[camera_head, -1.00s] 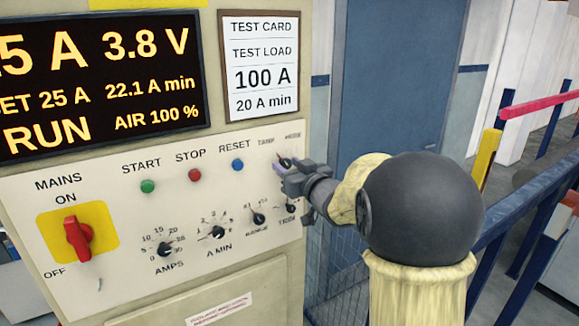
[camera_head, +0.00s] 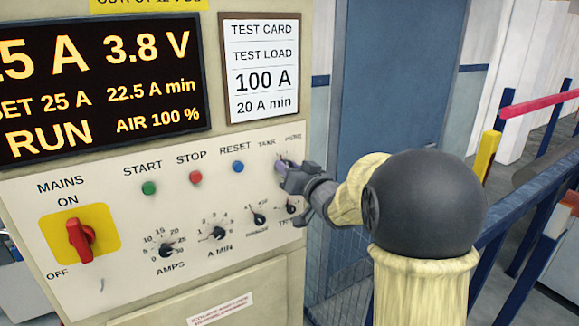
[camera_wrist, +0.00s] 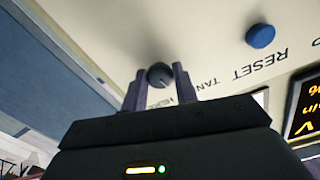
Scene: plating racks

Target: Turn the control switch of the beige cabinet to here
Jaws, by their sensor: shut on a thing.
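The control switch is a small dark round knob (camera_wrist: 160,75) at the upper right of the beige cabinet's panel (camera_head: 120,215). The labels TANK (camera_head: 267,143) and HERE (camera_head: 293,137) stand above it. My gripper (camera_wrist: 158,84) has one finger on each side of the knob and is shut on it. In the head view my gripper (camera_head: 284,168) covers most of the knob, so I cannot tell where its pointer stands.
A red mains switch (camera_head: 80,240) on a yellow plate, START, STOP and RESET buttons, and several small dials share the panel. A dial (camera_head: 291,208) lies close below my gripper. Blue railings (camera_head: 520,220) stand at the right.

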